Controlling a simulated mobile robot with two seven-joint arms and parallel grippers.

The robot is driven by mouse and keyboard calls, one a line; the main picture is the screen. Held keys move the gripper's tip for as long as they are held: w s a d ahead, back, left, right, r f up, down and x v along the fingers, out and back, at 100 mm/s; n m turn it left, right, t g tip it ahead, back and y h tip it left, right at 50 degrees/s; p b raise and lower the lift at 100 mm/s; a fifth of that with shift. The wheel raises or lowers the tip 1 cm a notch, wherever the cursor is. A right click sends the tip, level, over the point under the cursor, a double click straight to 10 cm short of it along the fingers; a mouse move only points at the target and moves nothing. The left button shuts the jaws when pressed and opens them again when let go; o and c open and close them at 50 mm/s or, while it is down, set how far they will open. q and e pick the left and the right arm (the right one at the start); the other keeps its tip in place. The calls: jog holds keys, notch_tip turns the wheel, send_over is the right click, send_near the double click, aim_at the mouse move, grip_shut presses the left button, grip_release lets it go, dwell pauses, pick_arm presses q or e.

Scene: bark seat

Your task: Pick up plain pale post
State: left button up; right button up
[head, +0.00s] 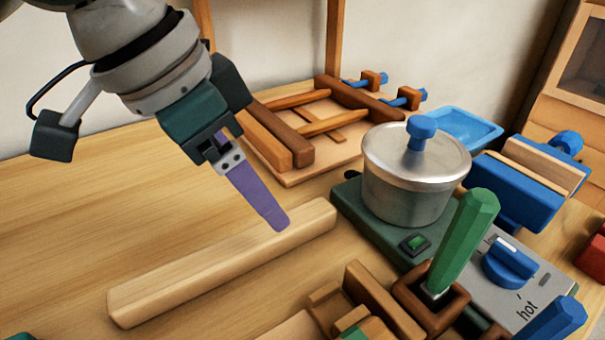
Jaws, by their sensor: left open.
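The plain pale post (220,262) is a long square wooden bar. It lies flat on the table, slanting from lower left to upper right in the head view. My left gripper (275,222) comes in from the upper left, with a purple finger pointing down at the post's right part. Its fingertip overlaps the post's upper edge in the picture; I cannot tell whether it touches. The gripper is open and holds nothing; only one finger shows clearly. My right gripper is not in view.
A metal pot (413,180) with a blue knob stands on a green hot plate (365,222) right of the post. A wooden rack (285,145) lies behind. A green-handled tool (465,240) stands in a wooden holder at front right. The table left of the post is clear.

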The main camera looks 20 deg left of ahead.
pick_arm(q)
jog(key=b+x, duration=0.1)
jog(key=x, duration=0.5)
jog(key=shift+w+d+f+b, duration=0.2)
jog(key=shift+d+f+b, duration=0.1)
grip_shut()
dwell(0.4)
